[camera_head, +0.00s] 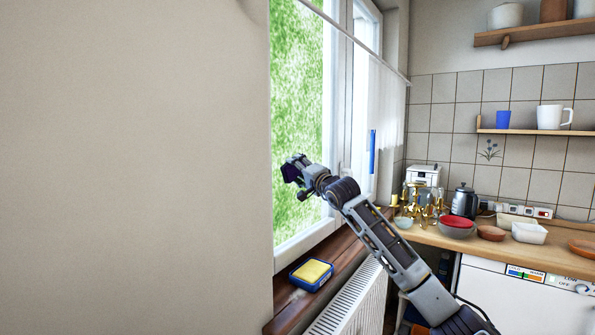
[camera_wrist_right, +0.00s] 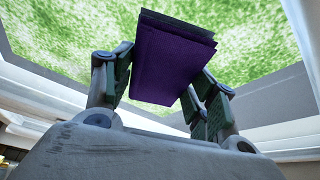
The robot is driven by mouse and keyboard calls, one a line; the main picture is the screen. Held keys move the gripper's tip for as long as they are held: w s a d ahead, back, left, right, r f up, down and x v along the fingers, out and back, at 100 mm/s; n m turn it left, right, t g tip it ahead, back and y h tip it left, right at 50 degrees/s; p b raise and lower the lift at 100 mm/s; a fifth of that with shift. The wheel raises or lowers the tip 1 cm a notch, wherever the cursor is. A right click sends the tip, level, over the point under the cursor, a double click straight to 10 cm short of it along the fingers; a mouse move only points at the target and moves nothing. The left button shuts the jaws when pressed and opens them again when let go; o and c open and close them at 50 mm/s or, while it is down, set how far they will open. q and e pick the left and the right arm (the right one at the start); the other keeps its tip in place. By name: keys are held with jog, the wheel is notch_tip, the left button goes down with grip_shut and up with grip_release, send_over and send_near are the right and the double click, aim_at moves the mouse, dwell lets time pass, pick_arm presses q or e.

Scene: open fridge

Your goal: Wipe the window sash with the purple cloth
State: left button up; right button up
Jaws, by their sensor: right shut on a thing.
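The purple cloth (camera_wrist_right: 172,62) is a folded stack held between the two fingers of my right gripper (camera_wrist_right: 160,90). In the head view my right gripper (camera_head: 295,170) is raised in front of the window pane, with a small dark purple part of the cloth (camera_head: 290,174) showing at its tip. The window sash (camera_head: 334,95) is a white frame around a pane with green outside. In the wrist view the cloth is outlined against the green pane, with pale frame parts (camera_wrist_right: 272,95) at the sides. I cannot tell whether the cloth touches the window. My left gripper is not in view.
A yellow sponge in a blue dish (camera_head: 311,272) sits on the wooden sill (camera_head: 345,250), above a white radiator (camera_head: 345,305). A kettle (camera_head: 464,201), brass items and bowls (camera_head: 457,227) crowd the counter at right. The wall at left is bare.

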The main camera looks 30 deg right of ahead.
aim_at(305, 166)
pick_arm(q)
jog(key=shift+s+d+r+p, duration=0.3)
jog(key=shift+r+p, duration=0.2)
jog(key=shift+p, duration=0.05)
pick_arm(e)
jog(key=shift+w+d, duration=0.25)
jog(key=shift+d, duration=0.25)
jog(key=shift+w+d, duration=0.2)
jog(key=shift+d, duration=0.25)
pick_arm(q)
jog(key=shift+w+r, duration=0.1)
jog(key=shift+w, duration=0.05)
pick_arm(e)
jog(key=shift+d+r, duration=0.1)
